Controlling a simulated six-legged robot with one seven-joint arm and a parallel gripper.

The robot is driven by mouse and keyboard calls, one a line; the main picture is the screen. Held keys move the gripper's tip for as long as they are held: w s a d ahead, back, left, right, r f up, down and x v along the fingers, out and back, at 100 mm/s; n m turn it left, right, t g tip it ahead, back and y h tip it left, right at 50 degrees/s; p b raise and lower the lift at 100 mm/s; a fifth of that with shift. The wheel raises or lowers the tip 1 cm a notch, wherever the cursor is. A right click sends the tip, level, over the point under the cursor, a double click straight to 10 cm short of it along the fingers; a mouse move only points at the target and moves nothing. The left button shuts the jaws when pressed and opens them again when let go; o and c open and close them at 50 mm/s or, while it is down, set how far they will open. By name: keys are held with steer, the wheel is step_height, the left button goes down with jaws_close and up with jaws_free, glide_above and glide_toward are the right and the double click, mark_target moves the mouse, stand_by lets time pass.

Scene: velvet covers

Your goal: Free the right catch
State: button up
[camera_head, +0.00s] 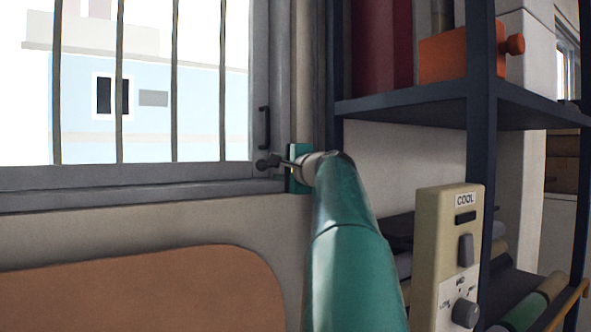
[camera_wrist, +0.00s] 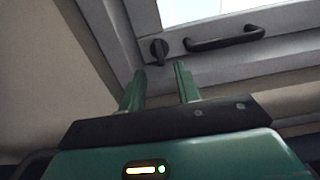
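The right catch is a small dark knob (camera_head: 267,162) at the lower right corner of the grey window frame (camera_head: 150,176). In the wrist view the catch (camera_wrist: 158,50) stands on the frame corner, just beyond my fingertips and roughly in line with the gap between them. My gripper (camera_wrist: 160,68) is open, with two green fingers apart and nothing seen between them. In the head view my gripper (camera_head: 290,164) reaches in from the right beside the catch, partly hidden by my green arm. Whether a finger touches the catch I cannot tell.
A dark pull handle (camera_head: 264,128) sits on the frame just above the catch. Vertical bars cross the window. A dark blue shelf (camera_head: 450,108) stands close on the right, with a beige COOL control panel (camera_head: 447,250) before it. A brown rounded panel (camera_head: 150,295) is below.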

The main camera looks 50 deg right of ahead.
steer(key=v, duration=0.7)
steer(key=shift+s, duration=0.2)
steer(key=shift+a, duration=0.1)
